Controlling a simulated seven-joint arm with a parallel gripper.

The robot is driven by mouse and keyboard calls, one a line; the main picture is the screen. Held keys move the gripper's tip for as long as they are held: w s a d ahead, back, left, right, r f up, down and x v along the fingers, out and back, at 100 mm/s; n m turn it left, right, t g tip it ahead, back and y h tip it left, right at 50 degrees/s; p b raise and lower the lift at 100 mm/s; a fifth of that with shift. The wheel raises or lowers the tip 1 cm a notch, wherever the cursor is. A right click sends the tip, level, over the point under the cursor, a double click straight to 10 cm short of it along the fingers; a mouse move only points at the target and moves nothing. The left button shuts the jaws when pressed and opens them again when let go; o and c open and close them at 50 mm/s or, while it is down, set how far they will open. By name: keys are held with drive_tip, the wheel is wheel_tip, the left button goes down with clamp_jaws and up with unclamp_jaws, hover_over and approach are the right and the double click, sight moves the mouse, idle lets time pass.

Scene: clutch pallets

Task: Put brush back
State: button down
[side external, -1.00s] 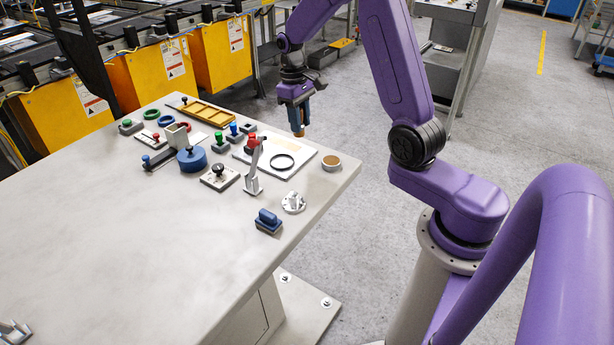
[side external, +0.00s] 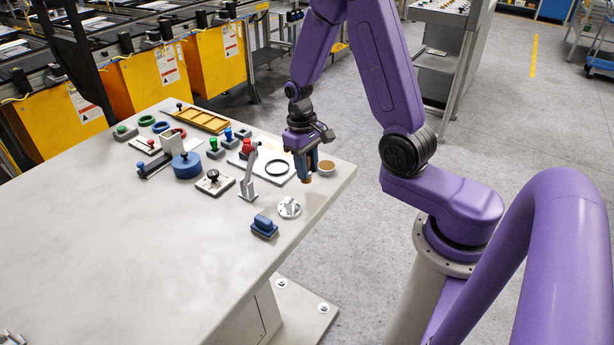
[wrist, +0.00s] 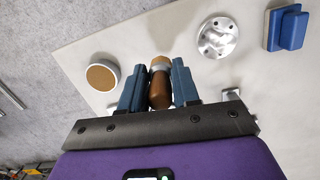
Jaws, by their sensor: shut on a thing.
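My gripper (side external: 304,166) is shut on the brush, with one blue finger on each side of it. In the wrist view, the brush (wrist: 160,88) has a brown handle, a pale band and a tan end pointing away from the wrist. In the side view, the brush's tan end (side external: 307,180) points down from between the fingers, just left of a low round cup (side external: 327,168). The cup has a pale rim and a brown inside; it shows left of the gripper in the wrist view (wrist: 102,75). I cannot tell whether the brush touches the table.
The table's right edge is close to the cup.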

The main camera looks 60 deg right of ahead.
drive_tip(key=shift+f, duration=1.55)
drive_tip(key=shift+f, duration=0.1)
drive_tip(key=c, duration=0.8)
unclamp_jaws()
